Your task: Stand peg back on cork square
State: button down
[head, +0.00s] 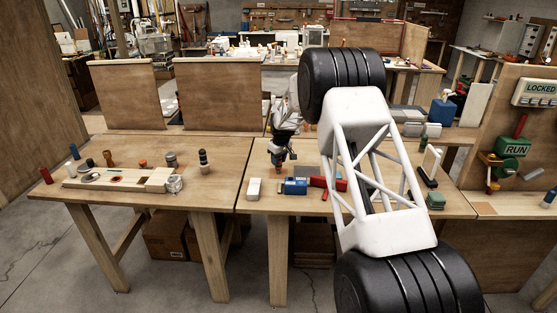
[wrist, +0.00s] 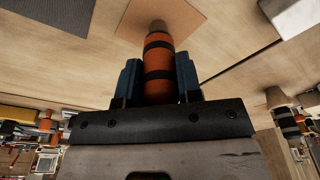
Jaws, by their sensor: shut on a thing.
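My gripper (wrist: 157,78) is shut on an orange peg with black bands (wrist: 158,62), its blue fingers on either side. The peg's grey end points away from the wrist, toward the table. Behind that end lies a tan square, which looks like the cork square (wrist: 190,24). I cannot tell whether the peg touches it. In the head view my gripper (head: 277,163) is low over the right-hand table, pointing down. The peg is too small there to make out clearly, and I cannot pick out the cork square.
The left table carries a wooden board (head: 118,180) and a dark banded peg (head: 203,160). A grey mat (wrist: 42,14) lies beside the square.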

jog(key=shift+f, duration=0.1)
jog(key=c, duration=0.7)
grip_release()
jog(key=shift+s+d+r, duration=0.15)
jog(key=shift+r, duration=1.15)
jog(key=shift+s+d+r, duration=0.1)
jog(key=shift+d+r, duration=0.05)
jog(key=shift+r, duration=1.15)
jog(key=shift+s+d+r, duration=0.15)
jog(key=shift+r, duration=1.15)
